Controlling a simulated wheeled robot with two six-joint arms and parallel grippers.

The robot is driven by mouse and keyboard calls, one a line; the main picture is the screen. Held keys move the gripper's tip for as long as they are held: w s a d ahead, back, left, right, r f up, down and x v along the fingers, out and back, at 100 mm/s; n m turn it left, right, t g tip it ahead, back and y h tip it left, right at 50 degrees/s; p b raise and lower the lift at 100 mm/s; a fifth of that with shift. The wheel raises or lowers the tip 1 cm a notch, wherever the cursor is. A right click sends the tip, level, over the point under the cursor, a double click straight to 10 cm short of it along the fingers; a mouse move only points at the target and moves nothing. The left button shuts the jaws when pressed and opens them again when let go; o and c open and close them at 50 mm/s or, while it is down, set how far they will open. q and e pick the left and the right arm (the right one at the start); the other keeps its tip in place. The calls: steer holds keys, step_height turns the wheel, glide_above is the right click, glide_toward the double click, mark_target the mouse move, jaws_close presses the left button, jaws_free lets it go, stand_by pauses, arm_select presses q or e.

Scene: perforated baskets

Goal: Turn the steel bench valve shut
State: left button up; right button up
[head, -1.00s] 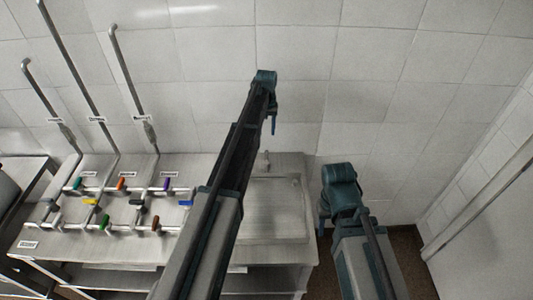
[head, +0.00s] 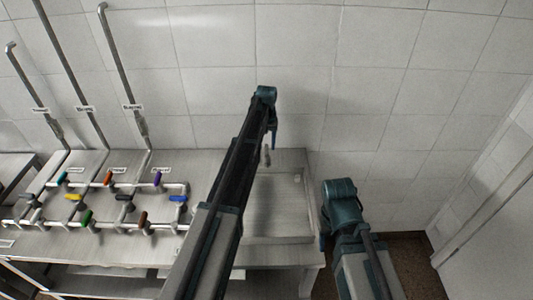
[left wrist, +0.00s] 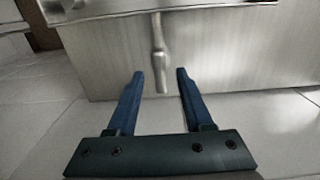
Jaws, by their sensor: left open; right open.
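A steel bench (head: 215,258) carries pipes with several coloured valve handles at the left of the head view. A grey, steel-looking handle (head: 28,197) sits at the far left of the pipes, too small to read its position. Others include teal (head: 62,178), yellow (head: 73,197), green (head: 86,216) and blue (head: 178,198) handles. My left gripper (head: 274,138) is over the back of the sink, well right of the handles. In the left wrist view it (left wrist: 159,74) is open and empty. My right gripper (head: 324,238) is open, right of the bench.
A sink (head: 275,210) is set into the bench's right part, with a tap (head: 266,156) at its back. The tap (left wrist: 159,45) also shows beyond my left fingers. Tall pipes (head: 72,75) rise along the tiled wall (head: 385,90). Open floor (head: 408,250) lies right of the bench.

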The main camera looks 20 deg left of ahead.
arm_select(q)
steer(key=shift+f, duration=0.55)
arm_select(e)
steer(key=shift+f, duration=0.5)
arm_select(q)
steer(key=shift+c, duration=0.2)
jaws_close()
